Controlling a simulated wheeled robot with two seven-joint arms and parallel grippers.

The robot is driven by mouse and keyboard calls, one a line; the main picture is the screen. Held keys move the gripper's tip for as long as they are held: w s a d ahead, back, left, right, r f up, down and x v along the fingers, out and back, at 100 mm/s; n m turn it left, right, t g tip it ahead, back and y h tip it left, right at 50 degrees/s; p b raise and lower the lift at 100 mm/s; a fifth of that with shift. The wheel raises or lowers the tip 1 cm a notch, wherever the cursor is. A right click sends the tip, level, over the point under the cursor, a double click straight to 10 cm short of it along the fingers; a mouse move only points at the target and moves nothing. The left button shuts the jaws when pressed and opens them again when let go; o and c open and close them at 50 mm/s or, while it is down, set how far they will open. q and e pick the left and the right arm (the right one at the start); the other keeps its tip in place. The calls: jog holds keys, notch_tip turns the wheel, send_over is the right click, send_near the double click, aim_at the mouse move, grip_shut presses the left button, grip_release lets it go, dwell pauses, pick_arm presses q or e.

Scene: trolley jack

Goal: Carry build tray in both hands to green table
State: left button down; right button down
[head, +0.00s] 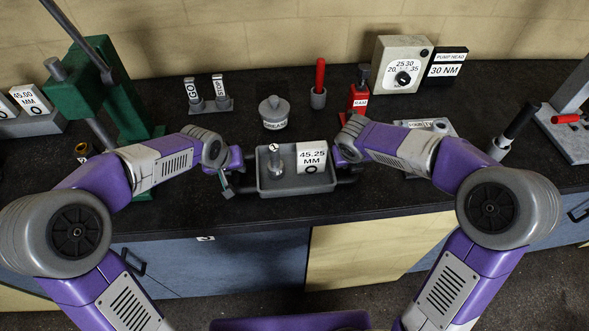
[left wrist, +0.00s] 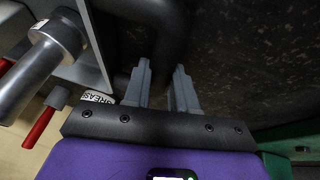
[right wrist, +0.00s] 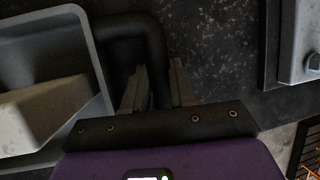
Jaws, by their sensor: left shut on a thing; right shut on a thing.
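The grey build tray (head: 290,191) is at the front edge of the dark bench, between my two hands; I cannot tell whether it touches the bench top. It holds a metal cylinder piece (head: 274,161) and a block labelled 45.25 MM (head: 312,158). My left gripper (head: 229,184) is shut on the tray's left black handle (left wrist: 168,35). My right gripper (head: 350,172) is shut on its right black handle (right wrist: 151,40). The tray wall also shows in the right wrist view (right wrist: 88,50). No green table is in view.
Behind the tray stand a grease pot (head: 274,112), GO and STOP gauges (head: 207,95), a red-handled tool (head: 319,84) and a red ram (head: 358,98). A green press (head: 82,85) is at left. A dark-handled lever (head: 515,130) is at right. Blue cabinets (head: 215,262) are below.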

pick_arm(q)
jog(key=shift+w+r, duration=0.1)
jog(key=shift+r, duration=0.05)
pick_arm(e)
jog(key=shift+w+r, duration=0.1)
jog(key=shift+r, duration=0.05)
